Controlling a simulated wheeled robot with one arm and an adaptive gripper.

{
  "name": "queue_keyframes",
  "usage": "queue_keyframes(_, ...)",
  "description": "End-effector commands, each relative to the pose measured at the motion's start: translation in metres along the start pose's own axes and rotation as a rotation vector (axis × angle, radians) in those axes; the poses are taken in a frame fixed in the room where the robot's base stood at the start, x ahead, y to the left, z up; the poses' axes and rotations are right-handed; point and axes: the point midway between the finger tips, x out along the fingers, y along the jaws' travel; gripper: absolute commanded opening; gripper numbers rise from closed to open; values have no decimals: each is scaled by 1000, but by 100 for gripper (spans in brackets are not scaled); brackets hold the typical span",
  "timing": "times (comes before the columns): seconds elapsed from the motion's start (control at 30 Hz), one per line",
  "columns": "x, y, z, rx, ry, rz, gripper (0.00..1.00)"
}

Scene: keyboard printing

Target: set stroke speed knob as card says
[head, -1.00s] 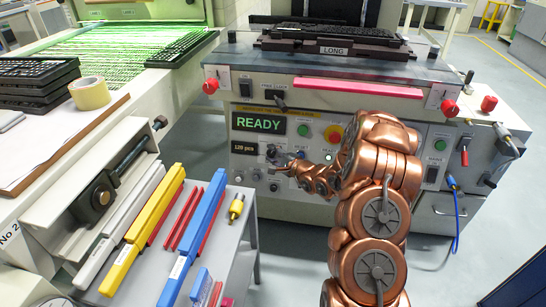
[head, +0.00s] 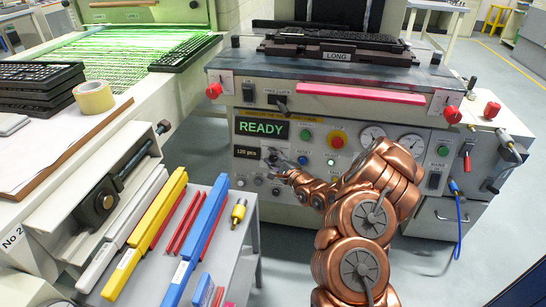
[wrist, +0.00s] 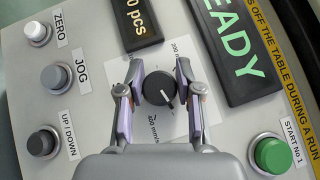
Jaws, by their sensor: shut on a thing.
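The stroke speed knob (wrist: 159,88) is a black round knob with a white pointer line, seen in the wrist view on a pale scale plate. The pointer aims toward the lower right of that view, and the plate shows a 200 mark above and a 400 mm/s mark below. My gripper (wrist: 159,92) has its two fingers on opposite sides of the knob, shut on it. In the head view my gripper (head: 277,163) is at the machine's front panel, below the READY display (head: 262,128), and covers the knob. I cannot make out a card with a setting.
In the wrist view, ZERO (wrist: 37,33), JOG (wrist: 54,77) and UP/DOWN (wrist: 43,143) buttons lie left of my gripper; a green START button (wrist: 272,154) lies right. In the head view, a grey side table (head: 232,258) with squeegees stands left of my arm.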

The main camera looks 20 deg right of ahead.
Motion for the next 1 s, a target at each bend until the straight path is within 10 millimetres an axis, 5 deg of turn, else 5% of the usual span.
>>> queue_keyframes(0.07, 0, -15, -1, -1, 2, -32, 1)
queue_keyframes(0.97, -9, -6, -10, 18, 25, -54, 0)
queue_keyframes(1.0, -9, -5, -10, 18, 25, -54, 39)
